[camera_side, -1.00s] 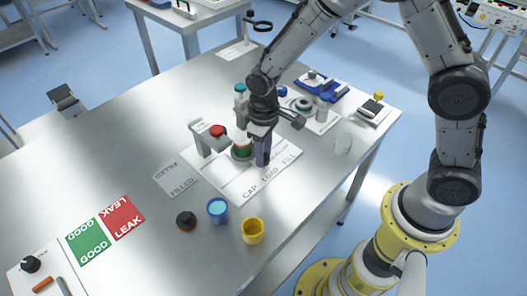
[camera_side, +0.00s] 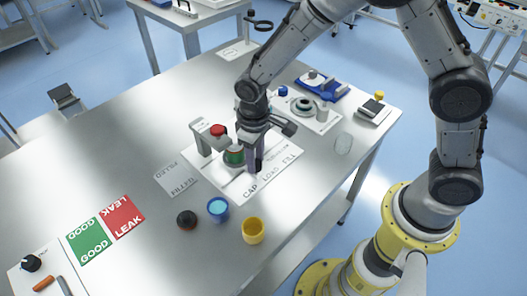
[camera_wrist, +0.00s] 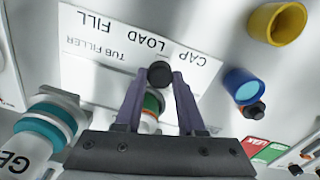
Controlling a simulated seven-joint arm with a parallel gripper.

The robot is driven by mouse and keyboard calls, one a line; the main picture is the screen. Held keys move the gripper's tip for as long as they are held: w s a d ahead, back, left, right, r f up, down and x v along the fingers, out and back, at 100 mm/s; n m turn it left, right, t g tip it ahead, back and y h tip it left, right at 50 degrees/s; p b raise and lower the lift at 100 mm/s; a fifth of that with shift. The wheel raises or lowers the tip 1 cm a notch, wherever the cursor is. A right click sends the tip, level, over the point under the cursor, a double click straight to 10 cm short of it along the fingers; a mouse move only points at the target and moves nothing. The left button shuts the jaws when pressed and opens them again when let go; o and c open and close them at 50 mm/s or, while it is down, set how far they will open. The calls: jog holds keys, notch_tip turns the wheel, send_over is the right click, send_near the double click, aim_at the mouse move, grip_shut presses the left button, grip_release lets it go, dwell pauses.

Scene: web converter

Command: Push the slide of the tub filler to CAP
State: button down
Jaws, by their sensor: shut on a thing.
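The tub filler's white plate (camera_side: 231,192) lies on the table, printed CAP, LOAD and FILL along its front edge. My gripper (camera_side: 254,168) is low over it, near the CAP end. In the wrist view its two purple fingers (camera_wrist: 158,80) are closed on a round black knob (camera_wrist: 160,74), the slide's handle. A tub with green and red bands (camera_side: 233,156) sits just left of the fingers, by the grey stand (camera_side: 201,143) with a red knob (camera_side: 217,130). In the wrist view the tub (camera_wrist: 152,103) shows partly between the fingers. The slide's track is mostly hidden.
A blue cup (camera_side: 218,209), a yellow cup (camera_side: 253,231) and a black knobbed piece (camera_side: 187,219) stand in front. A bottle with a teal ring (camera_wrist: 45,128) is close beside my gripper. A FILLED card (camera_side: 177,178) lies to the left.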

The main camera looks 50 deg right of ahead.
jog(key=a, duration=0.5)
jog(key=shift+r, duration=0.1)
jog(key=shift+a, duration=0.1)
jog(key=c, duration=0.5)
grip_release()
notch_tip(320, 180, up, 14)
